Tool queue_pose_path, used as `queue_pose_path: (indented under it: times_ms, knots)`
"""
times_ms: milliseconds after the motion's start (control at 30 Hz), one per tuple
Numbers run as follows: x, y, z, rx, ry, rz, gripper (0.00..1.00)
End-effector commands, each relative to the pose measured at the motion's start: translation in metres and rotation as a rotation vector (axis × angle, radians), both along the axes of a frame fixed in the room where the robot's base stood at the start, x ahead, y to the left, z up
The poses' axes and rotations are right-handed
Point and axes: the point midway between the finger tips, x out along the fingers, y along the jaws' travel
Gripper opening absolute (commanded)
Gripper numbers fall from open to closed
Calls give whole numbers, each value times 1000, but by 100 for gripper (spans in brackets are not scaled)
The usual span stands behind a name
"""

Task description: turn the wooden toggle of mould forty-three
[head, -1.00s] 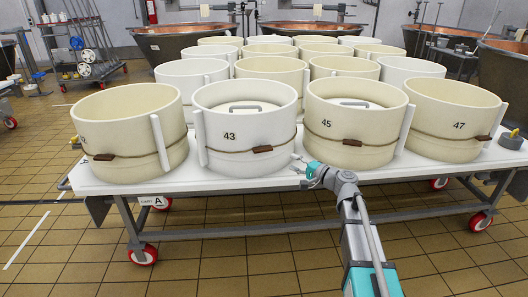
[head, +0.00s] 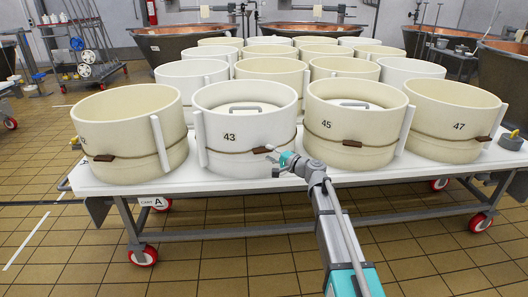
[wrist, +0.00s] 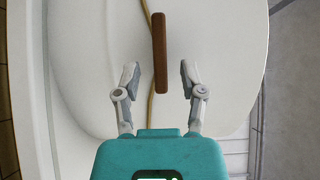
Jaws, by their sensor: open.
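Mould forty-three (head: 229,136) is a white round tub in the front row of the cart, with a cord around it. Its wooden toggle (head: 262,150) is a small brown bar on that cord, at the mould's right front. In the wrist view the toggle (wrist: 159,55) stands lengthwise in the picture, with its lower end between the open fingertips. My gripper (head: 272,160) is at the toggle in the head view and partly overlaps it. In the wrist view my gripper (wrist: 160,78) is open, with a gap on each side of the toggle.
Mould 45 (head: 350,130) stands close on the right, and another mould (head: 125,135) on the left. Both have cords and toggles. The white cart top (head: 225,182) runs below the moulds. More moulds stand behind. The tiled floor in front is clear.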

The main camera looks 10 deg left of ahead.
Motion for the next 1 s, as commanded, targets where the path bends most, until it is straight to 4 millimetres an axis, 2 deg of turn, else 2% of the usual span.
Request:
queue_pose_path:
  times_ms: [100,233,667,767,967,1000]
  knots:
    - [9,14,0,0,0,2,53]
    - [13,22,0,0,0,0,53]
    - [15,27,0,0,0,0,53]
    - [15,27,0,0,0,0,38]
    - [15,27,0,0,0,0,1]
    - [15,27,0,0,0,0,0]
